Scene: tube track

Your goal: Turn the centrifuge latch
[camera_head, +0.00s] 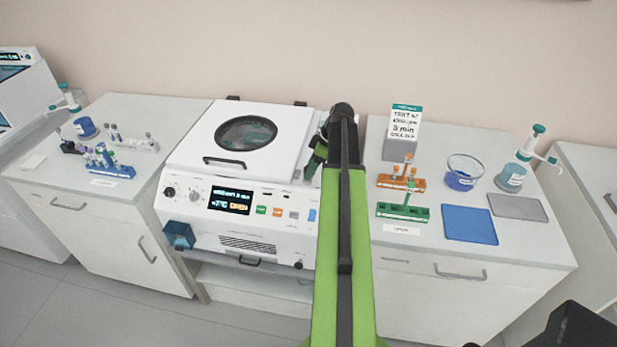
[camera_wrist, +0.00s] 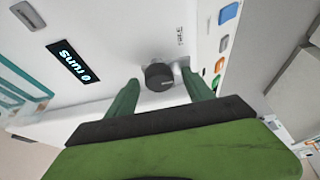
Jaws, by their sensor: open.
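The white centrifuge (camera_head: 195,155) stands between two benches, its round-windowed lid (camera_head: 246,136) down. In the wrist view a round black knob (camera_wrist: 158,77), which looks like the latch, sits on a white surface with small printing beside it. My gripper (camera_wrist: 160,78) is open, with one green finger on each side of the knob. A gap shows on both sides, and I cannot tell whether either finger touches it. In the head view my gripper (camera_head: 316,157) is at the right side of the centrifuge, where my arm hides the knob.
The centrifuge front has a lit display (camera_head: 230,202), several buttons and a dial (camera_head: 169,192). A blue rack (camera_head: 108,168) stands on the left bench.

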